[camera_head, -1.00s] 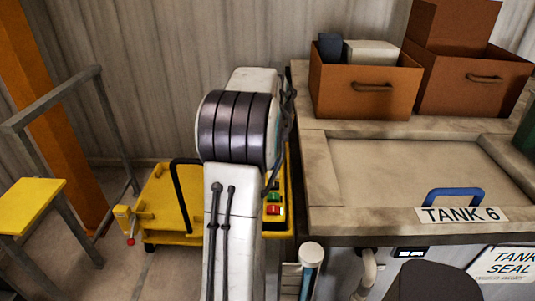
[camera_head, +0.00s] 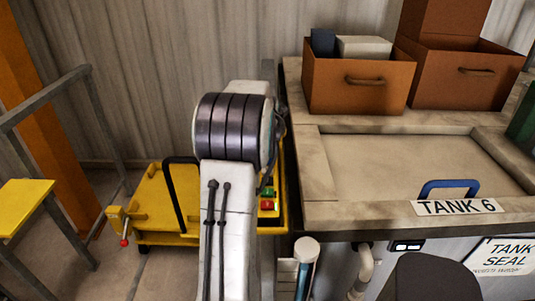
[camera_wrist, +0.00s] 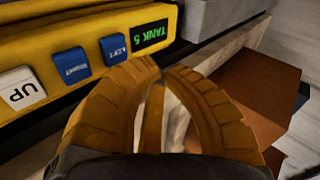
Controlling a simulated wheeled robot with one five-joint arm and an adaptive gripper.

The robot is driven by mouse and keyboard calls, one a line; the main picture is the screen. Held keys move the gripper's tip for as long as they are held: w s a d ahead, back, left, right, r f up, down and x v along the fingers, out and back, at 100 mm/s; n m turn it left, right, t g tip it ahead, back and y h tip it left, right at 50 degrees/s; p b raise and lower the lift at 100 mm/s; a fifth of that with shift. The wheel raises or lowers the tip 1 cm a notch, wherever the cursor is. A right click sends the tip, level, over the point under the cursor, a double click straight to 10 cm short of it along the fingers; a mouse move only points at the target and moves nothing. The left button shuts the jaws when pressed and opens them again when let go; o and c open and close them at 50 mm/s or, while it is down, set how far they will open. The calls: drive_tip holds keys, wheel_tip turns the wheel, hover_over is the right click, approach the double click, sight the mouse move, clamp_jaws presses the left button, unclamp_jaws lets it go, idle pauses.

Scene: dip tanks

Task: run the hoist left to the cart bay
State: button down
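A yellow control box (camera_wrist: 40,50) fills the upper left of the wrist view. It carries a white UP button (camera_wrist: 20,88), a blue RIGHT button (camera_wrist: 71,66), a blue LEFT button (camera_wrist: 113,48) and a dark display (camera_wrist: 151,37) with green text, seemingly TANK 5, inverted. The tips are just below the LEFT button and display; contact cannot be told. In the head view my arm hides the gripper. A yellow cart-like platform (camera_head: 150,205) with a black handle stands left of my arm. The hoist is not identifiable.
The TANK 6 bench (camera_head: 318,215) stands to the right, with a blue handle (camera_head: 450,188) and orange-brown boxes (camera_head: 360,92) at its back. A grey rail (camera_head: 45,97) and yellow step (camera_head: 22,208) are at the left. A pipe (camera_head: 366,270) runs below the bench.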

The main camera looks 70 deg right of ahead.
drive_tip(key=shift+f+b, duration=1)
drive_tip(key=shift+f, duration=0.1)
drive_tip(key=shift+f, duration=0.2)
idle(0.9)
drive_tip(key=shift+f+b, duration=0.3)
drive_tip(key=shift+b, duration=0.3)
